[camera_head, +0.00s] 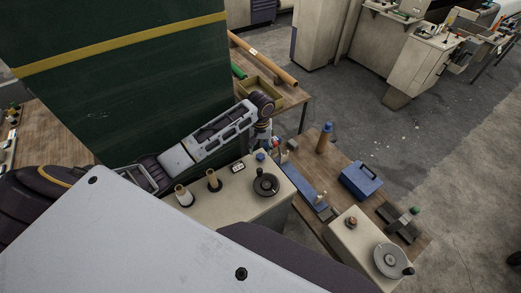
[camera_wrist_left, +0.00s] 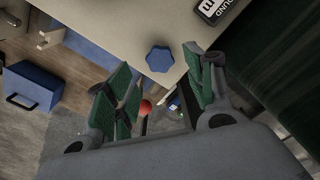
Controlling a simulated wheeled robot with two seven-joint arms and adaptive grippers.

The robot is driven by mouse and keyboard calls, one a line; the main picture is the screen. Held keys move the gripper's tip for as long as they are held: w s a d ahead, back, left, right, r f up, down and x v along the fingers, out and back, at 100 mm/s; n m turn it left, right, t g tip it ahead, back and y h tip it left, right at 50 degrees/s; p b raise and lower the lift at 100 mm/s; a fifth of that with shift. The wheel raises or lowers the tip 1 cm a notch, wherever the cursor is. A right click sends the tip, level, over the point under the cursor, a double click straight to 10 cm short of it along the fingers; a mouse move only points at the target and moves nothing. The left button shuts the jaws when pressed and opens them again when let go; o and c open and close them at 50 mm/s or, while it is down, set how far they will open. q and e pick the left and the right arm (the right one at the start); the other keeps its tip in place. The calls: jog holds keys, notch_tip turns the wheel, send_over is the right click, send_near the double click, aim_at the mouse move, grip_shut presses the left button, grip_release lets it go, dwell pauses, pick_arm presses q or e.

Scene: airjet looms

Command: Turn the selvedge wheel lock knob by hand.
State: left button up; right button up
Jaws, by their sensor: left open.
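The selvedge wheel lock knob appears to be the blue lobed knob (camera_wrist_left: 159,59) on the edge of a cream machine top (camera_wrist_left: 120,22). In the head view the blue knob (camera_head: 260,155) sits behind a black handwheel (camera_head: 266,184). My left gripper (camera_wrist_left: 158,78) is open, its green-padded fingers on either side of the knob's position in the wrist view. Nothing is between the fingers that I can see touching them. In the head view the left gripper (camera_head: 266,139) is just behind the knob, small and partly hidden by its arm. My right gripper is out of view.
A wooden table (camera_head: 312,160) beyond holds a blue toolbox (camera_head: 361,181). A second cream unit with a grey wheel (camera_head: 391,260) stands at right. A dark green panel (camera_head: 120,90) rises at left.

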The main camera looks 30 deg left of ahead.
pick_arm(q)
jog(key=shift+r, duration=0.8)
notch_tip(320, 180, up, 12)
dwell(0.7)
jog(key=shift+s+f, duration=0.1)
dwell(0.5)
